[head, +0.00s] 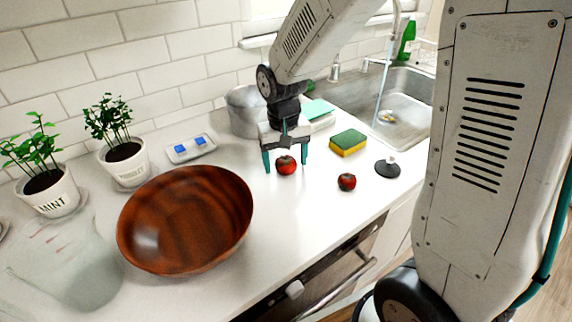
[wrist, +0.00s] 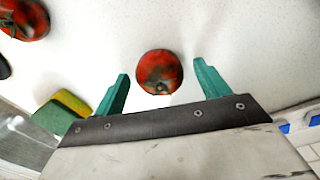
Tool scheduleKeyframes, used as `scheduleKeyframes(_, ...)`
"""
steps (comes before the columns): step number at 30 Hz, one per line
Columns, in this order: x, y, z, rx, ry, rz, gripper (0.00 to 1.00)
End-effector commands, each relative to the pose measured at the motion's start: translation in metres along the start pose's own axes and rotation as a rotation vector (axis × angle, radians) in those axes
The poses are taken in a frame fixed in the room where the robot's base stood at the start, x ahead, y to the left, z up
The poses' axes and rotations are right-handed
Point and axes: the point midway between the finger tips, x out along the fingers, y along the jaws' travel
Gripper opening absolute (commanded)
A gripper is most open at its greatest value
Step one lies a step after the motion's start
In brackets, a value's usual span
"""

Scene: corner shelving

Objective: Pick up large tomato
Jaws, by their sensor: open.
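A red tomato (head: 286,166) sits on the white counter, between the teal fingertips of my gripper (head: 285,167). It looks slightly bigger than the other tomato in the head view. In the wrist view this tomato (wrist: 159,72) lies between the open fingertips (wrist: 160,70), with a gap on each side. My gripper points down, open and empty. A second red tomato (head: 347,181) is on the counter to the right and nearer the front edge. It also shows in the wrist view (wrist: 25,18), cut off at the top left corner.
A yellow-green sponge (head: 348,143) and a dark stopper (head: 388,168) lie to the right, by the sink (head: 400,100). A large wooden bowl (head: 185,220) stands on the left. A metal pot (head: 245,112) is close behind my gripper. The counter between bowl and tomatoes is clear.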

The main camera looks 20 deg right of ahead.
Motion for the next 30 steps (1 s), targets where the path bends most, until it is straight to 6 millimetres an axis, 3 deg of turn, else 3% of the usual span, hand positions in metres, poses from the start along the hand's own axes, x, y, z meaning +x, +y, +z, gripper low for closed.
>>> scheduleKeyframes(2, 0.0, 0.0, 0.0, 0.0, 0.0, 0.0, 0.74)
scheduleKeyframes(3, 0.0, 0.0, 0.0, 0.0, 0.0, 0.0, 0.69)
scheduleKeyframes(8, 0.0, 0.0, 0.0, 0.0, -0.001, 0.0, 0.26)
scheduleKeyframes(19, -0.008, 0.0, 0.0, 0.0, 0.0, 0.0, 0.25)
scheduleKeyframes(30, -0.077, 0.003, 0.0, 0.001, 0.003, -0.001, 0.25)
